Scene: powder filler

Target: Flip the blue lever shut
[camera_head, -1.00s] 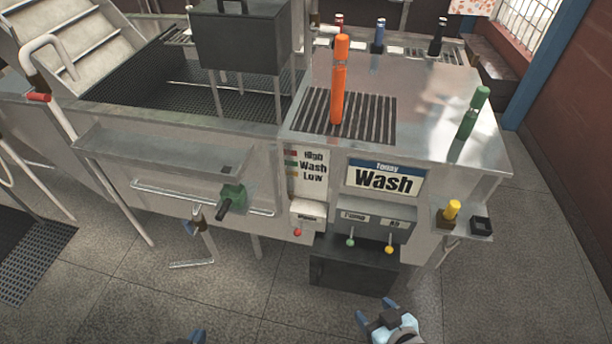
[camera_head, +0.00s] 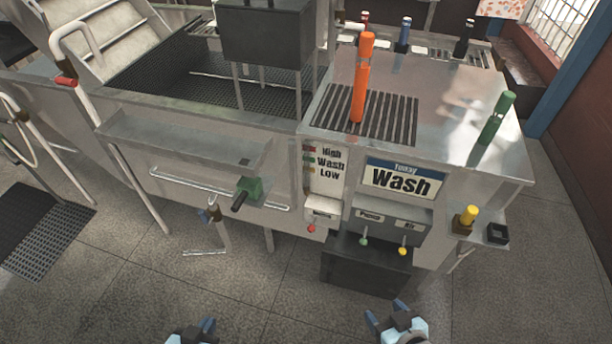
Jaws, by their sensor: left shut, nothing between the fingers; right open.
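A blue-handled upright lever (camera_head: 404,33) stands at the back of the metal machine, between a red one (camera_head: 364,20) and a black one (camera_head: 463,38). A small blue part (camera_head: 203,215) also shows at the pipe valve low on the machine's front; I cannot tell if it is a lever. My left gripper (camera_head: 207,325) is at the bottom edge, shut and empty, partly cut off by the frame. My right gripper (camera_head: 386,311) is at the bottom right of centre, open and empty. Both are in front of the machine, well apart from either blue part.
An orange lever (camera_head: 361,80) and a green lever (camera_head: 496,118) stand on the machine top. A dark box (camera_head: 367,267) sits below the Wash sign (camera_head: 398,179). The floor (camera_head: 120,290) in front is clear.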

